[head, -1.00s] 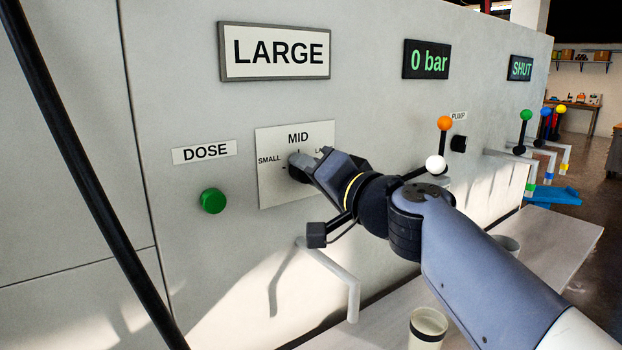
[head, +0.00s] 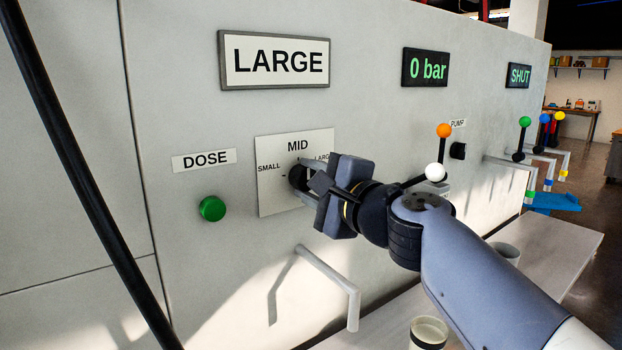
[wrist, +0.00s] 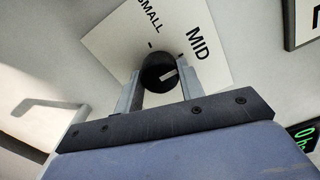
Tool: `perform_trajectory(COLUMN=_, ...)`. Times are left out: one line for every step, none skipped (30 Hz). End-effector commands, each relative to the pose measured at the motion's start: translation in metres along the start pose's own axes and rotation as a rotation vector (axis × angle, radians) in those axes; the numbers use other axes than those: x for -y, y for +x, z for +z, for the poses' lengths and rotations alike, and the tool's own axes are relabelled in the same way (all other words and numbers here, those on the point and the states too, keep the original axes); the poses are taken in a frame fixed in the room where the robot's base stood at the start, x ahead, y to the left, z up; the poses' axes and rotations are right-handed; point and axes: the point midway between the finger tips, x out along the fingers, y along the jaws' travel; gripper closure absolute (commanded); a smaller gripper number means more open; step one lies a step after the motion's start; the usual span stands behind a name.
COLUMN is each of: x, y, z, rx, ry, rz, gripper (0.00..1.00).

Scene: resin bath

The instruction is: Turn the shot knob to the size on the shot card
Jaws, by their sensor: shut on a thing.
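The black shot knob (head: 297,177) sits on a white dial plate (head: 270,195) marked SMALL, MID and LARGE; LARGE is partly hidden by my gripper. My gripper (head: 307,181) is shut on the knob, one finger on each side. In the wrist view the knob (wrist: 156,66) lies between the fingers (wrist: 159,90). Its white pointer line is turned roughly toward MID; I cannot tell the exact setting. The shot card (head: 275,61) above the dial reads LARGE.
A green button (head: 212,208) under a DOSE label (head: 204,160) is left of the dial. A bent pipe (head: 335,275) juts out below. A lever with an orange ball (head: 444,131) and a pressure display (head: 428,68) reading 0 bar are to the right. A cup (head: 428,331) stands below.

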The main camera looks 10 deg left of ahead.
Motion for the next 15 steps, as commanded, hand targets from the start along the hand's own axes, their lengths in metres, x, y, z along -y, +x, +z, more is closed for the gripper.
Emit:
perform_trajectory(x=0.0002, y=0.0001, z=0.0001, rx=0.000, ry=0.045, rz=0.002, gripper=0.86)
perform_trajectory(x=0.0002, y=0.0001, z=0.0001, rx=0.000, ry=0.074, rz=0.002, gripper=0.86)
perform_trajectory(x=0.0001, y=0.0001, z=0.0001, rx=0.000, ry=0.113, rz=0.002, gripper=0.86)
perform_trajectory(x=0.0000, y=0.0001, z=0.0001, rx=0.000, ry=0.142, rz=0.002, gripper=0.86)
perform_trajectory(x=-0.0001, y=0.0001, z=0.0001, rx=0.000, ry=0.170, rz=0.002, gripper=0.86)
perform_trajectory(x=-0.0002, y=0.0001, z=0.0001, rx=0.000, ry=0.207, rz=0.002, gripper=0.86)
perform_trajectory(x=-0.0002, y=0.0001, z=0.0002, rx=0.000, ry=0.236, rz=0.002, gripper=0.86)
perform_trajectory(x=-0.0002, y=0.0001, z=0.0002, rx=0.000, ry=0.265, rz=0.002, gripper=0.86)
perform_trajectory(x=-0.0001, y=0.0001, z=0.0003, rx=0.000, ry=0.304, rz=0.002, gripper=0.86)
perform_trajectory(x=-0.0001, y=0.0001, z=0.0003, rx=0.000, ry=0.332, rz=0.002, gripper=0.86)
perform_trajectory(x=-0.0001, y=0.0001, z=0.0004, rx=0.000, ry=0.359, rz=0.002, gripper=0.86)
perform_trajectory(x=-0.0001, y=0.0002, z=0.0004, rx=0.000, ry=0.397, rz=0.002, gripper=0.86)
perform_trajectory(x=-0.0001, y=0.0002, z=0.0005, rx=0.000, ry=0.427, rz=0.002, gripper=0.86)
perform_trajectory(x=-0.0002, y=0.0002, z=0.0005, rx=0.000, ry=0.456, rz=0.002, gripper=0.86)
perform_trajectory(x=-0.0004, y=0.0002, z=0.0005, rx=-0.001, ry=0.493, rz=0.003, gripper=0.86)
